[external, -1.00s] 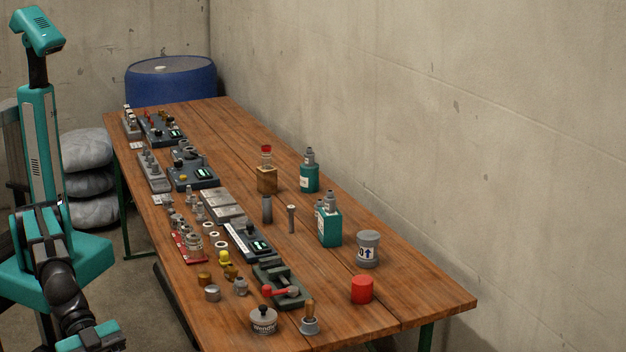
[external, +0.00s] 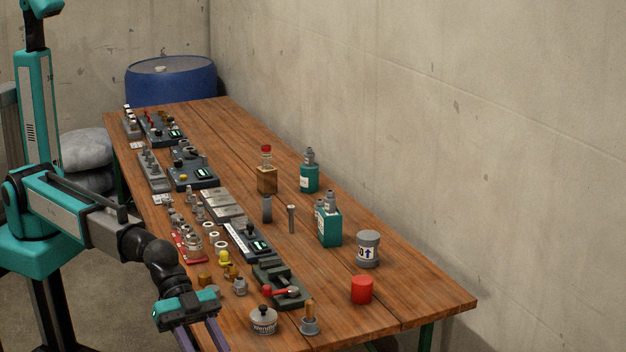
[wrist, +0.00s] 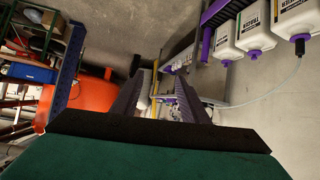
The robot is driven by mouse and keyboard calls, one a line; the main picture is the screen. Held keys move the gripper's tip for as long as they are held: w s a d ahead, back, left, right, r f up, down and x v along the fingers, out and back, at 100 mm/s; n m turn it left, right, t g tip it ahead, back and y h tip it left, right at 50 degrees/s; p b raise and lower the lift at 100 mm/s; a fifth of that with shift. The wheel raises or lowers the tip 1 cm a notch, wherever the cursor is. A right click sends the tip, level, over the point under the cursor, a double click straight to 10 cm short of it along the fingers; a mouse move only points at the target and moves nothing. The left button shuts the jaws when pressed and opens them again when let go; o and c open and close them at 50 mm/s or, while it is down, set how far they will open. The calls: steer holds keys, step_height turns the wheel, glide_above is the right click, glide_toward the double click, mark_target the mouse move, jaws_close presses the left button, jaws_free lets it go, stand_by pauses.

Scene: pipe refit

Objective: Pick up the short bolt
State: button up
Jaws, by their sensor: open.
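Two upright grey bolt-like pieces stand mid-table in the external view: a thick one (external: 267,210) and a slimmer one with a wider head (external: 291,219). Smaller grey upright pieces (external: 200,212) stand among the parts at the left edge. I cannot tell for sure which is the short bolt. My gripper (external: 202,338) is at the table's front left edge, its purple fingers apart and pointing down, well away from both bolt-like pieces. The wrist view shows the open, empty fingers (wrist: 158,88) and no bolt that I can make out.
Teal bottles (external: 329,226), a grey tin (external: 368,249) and a red cylinder (external: 362,290) stand on the right of the table (external: 420,297). A dark green vise-like block (external: 280,285) and a round grey pot (external: 264,320) are near my gripper. The wrist view shows white bottles (wrist: 255,32).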

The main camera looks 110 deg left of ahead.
steer(key=a+n+t+y+p, duration=0.1)
steer(key=a+p, duration=0.2)
steer(key=a, duration=1.2)
steer(key=s+a+f+n+t+y+p, duration=0.1)
steer(key=a+p, duration=0.3)
steer(key=a, duration=1.1)
steer(key=s+a+n+t+y+p, duration=0.1)
steer(key=a+n+p, duration=0.2)
steer(key=a, duration=1.2)
steer(key=shift+f+y+p, duration=0.2)
steer(key=shift+y+p, duration=0.1)
steer(key=shift+p, duration=0.25)
steer(key=s+a+n+y+p, duration=0.1)
steer(key=s+a, duration=0.2)
steer(key=a, duration=0.3)
steer(key=s+a+n+t+y+p, duration=0.1)
steer(key=s+a, duration=0.2)
steer(key=a, duration=0.3)
steer(key=s+a+n+y+p, duration=0.1)
steer(key=s+a+y, duration=0.15)
steer(key=a, duration=0.35)
steer(key=n+g+y+p, duration=0.1)
steer(key=n+y+p, duration=0.1)
steer(key=n+y, duration=0.15)
glide_toward(291, 209)
steer(key=w+a, duration=0.2)
steer(key=shift+a+f+m, duration=0.15)
steer(key=shift+m, duration=0.3)
